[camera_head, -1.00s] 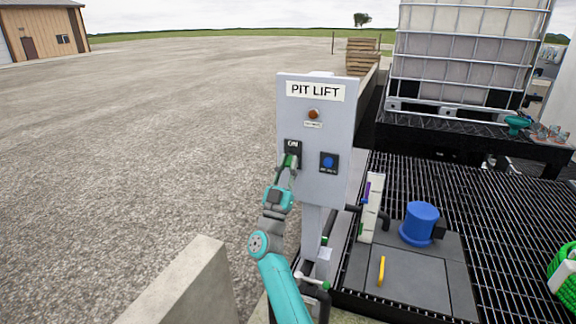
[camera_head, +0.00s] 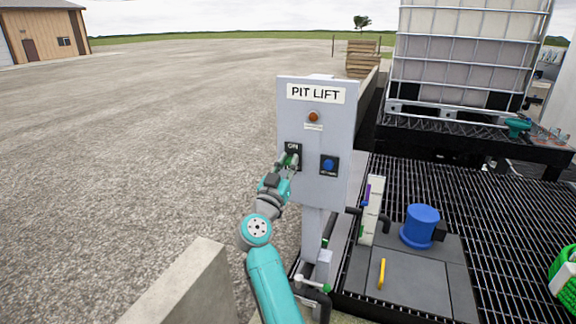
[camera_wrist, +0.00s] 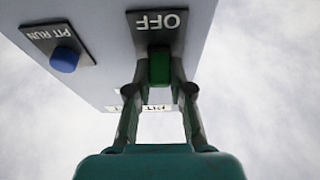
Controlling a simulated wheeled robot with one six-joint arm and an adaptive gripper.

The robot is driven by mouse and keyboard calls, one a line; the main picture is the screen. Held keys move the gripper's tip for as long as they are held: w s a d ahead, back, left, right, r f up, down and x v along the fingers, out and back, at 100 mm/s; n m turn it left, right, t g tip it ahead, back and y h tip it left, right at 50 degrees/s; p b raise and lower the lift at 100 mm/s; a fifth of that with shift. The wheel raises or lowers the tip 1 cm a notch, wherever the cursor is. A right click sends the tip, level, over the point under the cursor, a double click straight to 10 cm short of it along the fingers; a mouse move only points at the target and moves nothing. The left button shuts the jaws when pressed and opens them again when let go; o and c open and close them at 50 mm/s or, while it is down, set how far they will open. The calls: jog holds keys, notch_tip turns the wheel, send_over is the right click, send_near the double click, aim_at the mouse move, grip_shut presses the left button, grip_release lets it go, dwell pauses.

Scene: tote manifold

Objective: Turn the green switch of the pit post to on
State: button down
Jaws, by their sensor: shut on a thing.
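The pit post (camera_head: 324,180) is a grey panel on a leg, labelled PIT LIFT. The green switch (camera_wrist: 159,66) sits on a dark plate on the panel's left side. In the head view the plate reads ON at its top. In the wrist view the upside-down word OFF shows right beside the green knob. My gripper (camera_wrist: 160,92) is shut on the green switch, one finger on each side. In the head view my gripper (camera_head: 290,161) mostly hides the switch, and I cannot tell which way it points.
A blue PIT RUN button (camera_head: 329,165) is right of the switch, and an orange lamp (camera_head: 313,117) is above. A concrete wall (camera_head: 190,285) stands at lower left. A pit cover with a blue motor (camera_head: 420,225) and black grating (camera_head: 480,220) lie to the right. Gravel at left is open.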

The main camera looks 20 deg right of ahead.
jog(key=shift+r+g+y, duration=0.5)
jog(key=shift+g+y, duration=0.3)
jog(key=shift+g, duration=0.3)
jog(key=shift+w+d+r+g+y, duration=0.1)
jog(key=shift+r+g+y, duration=0.05)
jog(key=shift+g+y, duration=0.35)
jog(key=shift+w+r+g+y, duration=0.15)
jog(key=shift+g+y, duration=0.15)
jog(key=shift+g, duration=0.3)
jog(key=c, duration=1)
grip_release()
jog(key=shift+c, duration=0.2)
jog(key=shift+s, duration=0.1)
jog(key=v, duration=1.1)
jog(key=shift+s+a, duration=0.25)
jog(key=shift+s, duration=0.1)
jog(key=shift+r, duration=0.15)
